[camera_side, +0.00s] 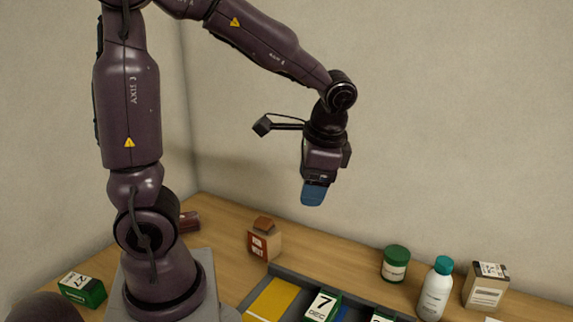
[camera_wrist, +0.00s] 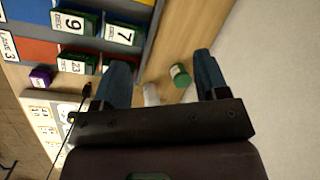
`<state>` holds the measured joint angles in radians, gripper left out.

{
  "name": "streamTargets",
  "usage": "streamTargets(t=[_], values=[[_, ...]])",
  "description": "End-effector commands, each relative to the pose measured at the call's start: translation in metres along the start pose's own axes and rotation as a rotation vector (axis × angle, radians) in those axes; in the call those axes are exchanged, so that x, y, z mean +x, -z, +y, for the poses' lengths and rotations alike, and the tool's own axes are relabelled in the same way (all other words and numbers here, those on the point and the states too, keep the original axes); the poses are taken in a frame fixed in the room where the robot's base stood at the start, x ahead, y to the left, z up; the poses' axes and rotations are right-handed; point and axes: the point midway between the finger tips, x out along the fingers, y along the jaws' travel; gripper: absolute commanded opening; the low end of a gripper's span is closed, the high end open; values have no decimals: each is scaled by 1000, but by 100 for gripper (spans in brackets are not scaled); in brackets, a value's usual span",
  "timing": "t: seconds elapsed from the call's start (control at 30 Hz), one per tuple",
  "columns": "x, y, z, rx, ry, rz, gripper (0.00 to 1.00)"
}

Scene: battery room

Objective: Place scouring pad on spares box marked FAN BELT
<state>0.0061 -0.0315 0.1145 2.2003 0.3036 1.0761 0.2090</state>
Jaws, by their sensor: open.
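My gripper (camera_side: 313,194) hangs in the air above the back of the table, with its blue fingers pointing down. In the wrist view its two blue fingers (camera_wrist: 161,64) are spread apart with nothing held between them. A small brown carton (camera_side: 264,242) with a red-brown label stands on the table below and left of my gripper; its lettering is too small to read surely. A tan box (camera_side: 485,286) with a white label stands at the far right, its print also unreadable. I cannot make out a scouring pad or a FAN BELT marking in either view.
A grey divided tray (camera_side: 289,277) with coloured compartments holds green-and-white date blocks (camera_side: 322,305). A green jar (camera_side: 395,264) and a white bottle with a teal cap (camera_side: 436,288) stand right of it. Another date block (camera_side: 83,290) lies far left. A purple item (camera_wrist: 41,76) shows in the wrist view.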

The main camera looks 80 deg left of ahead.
Motion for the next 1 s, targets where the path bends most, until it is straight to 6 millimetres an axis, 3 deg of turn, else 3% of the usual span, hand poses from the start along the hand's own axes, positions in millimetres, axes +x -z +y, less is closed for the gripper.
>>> streamTargets(t=[0.1,0.33,0.57,1.0], values=[[-33,-17,22,-101,-41,204,67],[-69,-45,57,-252,-126,504,67],[-79,-56,71,-311,-169,625,67],[-80,-57,72,-313,-170,629,67]])
